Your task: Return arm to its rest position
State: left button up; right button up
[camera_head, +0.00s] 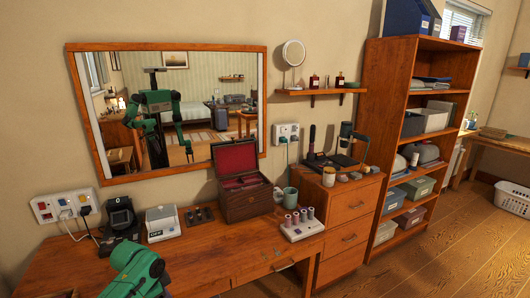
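A green link of my arm (135,272), seemingly the left, shows at the bottom left, over the front of the wooden dresser top (215,257). No gripper fingers show on it. My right arm does not show directly. The wall mirror (250,55) reflects my green and black body with its arms bent, but the grippers there are too small to read.
An open wooden box (245,205), a mug (291,198), a roller set (301,232), a white device (162,223) and a black stand (122,216) stand on the dresser. A drawer unit (345,210) and shelf (390,120) stand right. Floor (450,250) is clear.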

pick_arm(q)
jog(key=s+a+f+n+y, duration=0.15)
jog(key=s+f, duration=0.25)
jog(key=f, duration=0.5)
jog(key=s+a+f+n, duration=0.1)
jog(key=s+f+n, duration=0.25)
jog(key=f, duration=0.45)
jog(key=s+a+f+n, duration=0.1)
jog(key=s+f, duration=0.4)
jog(key=f, duration=0.4)
jog(key=s+d+f, duration=0.1)
jog(key=s+f, duration=0.3)
jog(key=s, duration=0.6)
jog(key=s+d+f+n, duration=0.1)
jog(key=s+f, duration=0.4)
jog(key=s, duration=0.5)
jog(key=s+d+f+n+b, duration=0.1)
jog(key=s+f, duration=0.3)
jog(key=s, duration=0.6)
jog(key=shift+d+f+g+y, duration=0.25)
jog(key=shift+d+g+y, duration=0.15)
jog(key=shift+d, duration=0.4)
jog(key=shift+w+f, duration=0.1)
jog(key=shift+w, duration=0.05)
